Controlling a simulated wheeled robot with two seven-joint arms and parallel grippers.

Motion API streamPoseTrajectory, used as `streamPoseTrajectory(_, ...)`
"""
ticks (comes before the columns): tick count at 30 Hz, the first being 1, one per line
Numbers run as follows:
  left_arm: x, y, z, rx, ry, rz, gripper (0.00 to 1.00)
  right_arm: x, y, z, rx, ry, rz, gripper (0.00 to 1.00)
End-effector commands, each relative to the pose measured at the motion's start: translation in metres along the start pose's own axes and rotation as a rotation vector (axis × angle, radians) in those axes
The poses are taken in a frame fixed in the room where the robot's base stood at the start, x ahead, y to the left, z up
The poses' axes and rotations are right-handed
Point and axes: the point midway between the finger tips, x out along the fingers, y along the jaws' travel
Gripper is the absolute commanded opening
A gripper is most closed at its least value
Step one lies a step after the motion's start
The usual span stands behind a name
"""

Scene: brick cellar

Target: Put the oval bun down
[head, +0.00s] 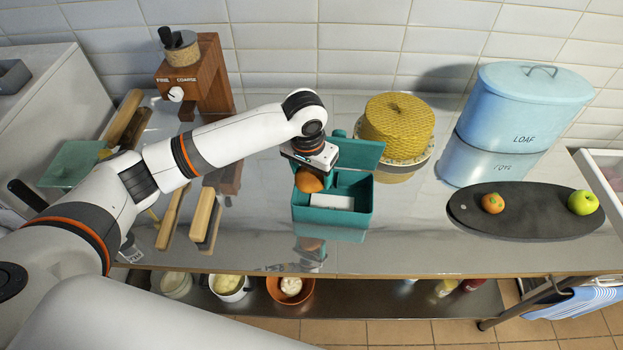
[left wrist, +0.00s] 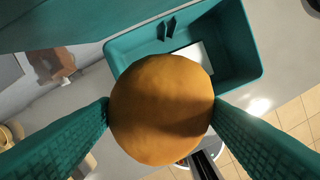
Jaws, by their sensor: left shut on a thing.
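The oval bun (head: 308,183) is orange-brown and held in my left gripper (head: 308,176), at the left end of an open teal box (head: 345,222). In the left wrist view the bun (left wrist: 160,110) sits between the two teal fingers, which touch it on both sides. The box (left wrist: 252,72) lies behind it there, overlapped by the bun. I cannot tell whether the bun touches the box. The box's lid (head: 357,152) stands open at the back. A white block (head: 331,201) lies inside the box. My right gripper is not in view.
A dark oval board (head: 525,222) holds an orange (head: 493,203) and a green apple (head: 583,202). A blue loaf bin (head: 520,120) stands behind it. Wooden-handled tools (head: 204,215) lie left.

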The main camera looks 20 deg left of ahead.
Motion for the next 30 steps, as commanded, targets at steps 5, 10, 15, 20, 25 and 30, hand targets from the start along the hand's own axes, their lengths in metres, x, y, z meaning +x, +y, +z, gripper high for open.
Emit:
streamPoseTrajectory(5, 0.023, 0.000, -0.004, 0.000, 0.003, 0.001, 0.45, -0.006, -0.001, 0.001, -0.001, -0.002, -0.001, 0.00)
streamPoseTrajectory(10, 0.038, 0.000, -0.005, 0.001, -0.001, 0.000, 0.45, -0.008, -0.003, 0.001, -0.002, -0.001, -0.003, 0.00)
streamPoseTrajectory(15, 0.038, 0.000, -0.005, 0.001, -0.002, 0.000, 0.45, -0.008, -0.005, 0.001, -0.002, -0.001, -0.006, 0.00)
streamPoseTrajectory(20, 0.041, 0.000, -0.005, 0.000, 0.000, 0.000, 0.45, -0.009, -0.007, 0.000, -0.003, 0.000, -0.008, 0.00)
streamPoseTrajectory(25, 0.046, -0.001, -0.006, 0.000, 0.001, 0.000, 0.45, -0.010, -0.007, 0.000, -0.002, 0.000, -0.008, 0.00)
streamPoseTrajectory(30, 0.050, -0.001, -0.006, 0.001, 0.000, 0.000, 0.45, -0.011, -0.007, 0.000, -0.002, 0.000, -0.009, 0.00)
